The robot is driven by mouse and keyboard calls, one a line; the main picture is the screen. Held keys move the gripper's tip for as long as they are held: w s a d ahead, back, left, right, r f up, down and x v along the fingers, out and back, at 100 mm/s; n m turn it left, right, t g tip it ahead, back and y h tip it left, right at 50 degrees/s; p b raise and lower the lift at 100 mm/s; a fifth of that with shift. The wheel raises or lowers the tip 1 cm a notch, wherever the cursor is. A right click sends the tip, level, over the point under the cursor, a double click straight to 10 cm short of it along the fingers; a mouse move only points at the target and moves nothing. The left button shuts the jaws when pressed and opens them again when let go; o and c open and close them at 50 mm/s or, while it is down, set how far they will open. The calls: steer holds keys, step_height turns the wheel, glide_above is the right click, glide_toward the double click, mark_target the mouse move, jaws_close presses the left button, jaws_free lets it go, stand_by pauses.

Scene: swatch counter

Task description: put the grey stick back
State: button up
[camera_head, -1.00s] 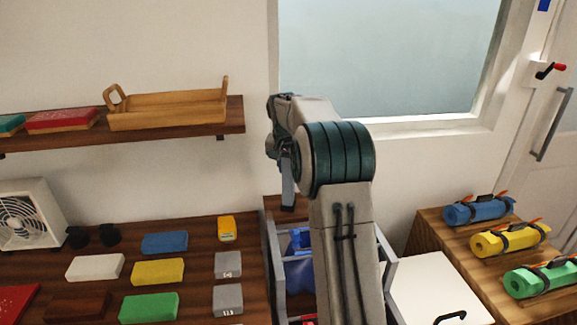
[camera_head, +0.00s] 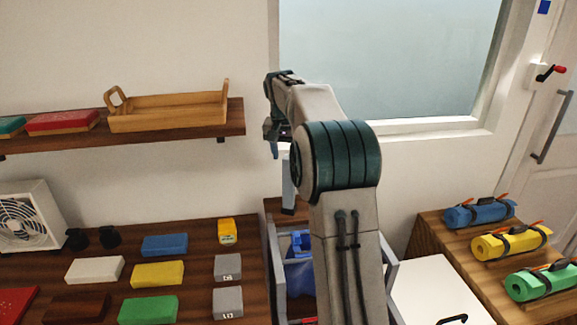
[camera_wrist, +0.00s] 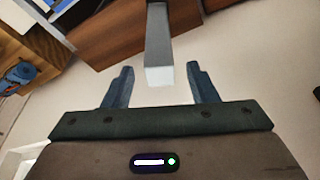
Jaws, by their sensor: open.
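The grey stick (camera_head: 288,178) stands upright just left of my arm in the head view, its lower end dark, near a brown wooden surface (camera_head: 272,206). In the wrist view the stick (camera_wrist: 158,48) runs from the brown wood toward the camera, its pale end between my fingers. My gripper (camera_wrist: 161,86) is open, with a gap on each side of the stick. In the head view my gripper (camera_head: 273,143) is at the stick's upper end, partly hidden by my arm. How the stick's foot is seated is unclear.
A grey-framed bin (camera_head: 275,270) with blue things stands below my arm. The counter (camera_head: 195,265) at left holds coloured blocks and a fan (camera_head: 25,215). A shelf (camera_head: 180,132) with a wooden tray (camera_head: 168,110) is above. Rolled mats (camera_head: 511,241) lie on a table at right.

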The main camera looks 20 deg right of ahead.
steer(key=d+v, duration=0.1)
steer(key=v, duration=0.4)
steer(key=s+a+n, duration=0.2)
steer(key=s+a, duration=0.2)
steer(key=s, duration=0.4)
steer(key=s+a+n, duration=0.2)
steer(key=s+a, duration=0.3)
steer(key=s, duration=0.4)
steer(key=s+a+f+n+y, duration=0.1)
steer(key=s+a+f, duration=0.1)
steer(key=s+f, duration=0.4)
steer(key=s+a+f+n, duration=0.1)
steer(key=s+f, duration=0.5)
steer(key=s, duration=0.7)
steer(key=shift+s+a+n+y, duration=0.3)
steer(key=shift+a+n+y, duration=0.1)
steer(key=shift+a, duration=0.25)
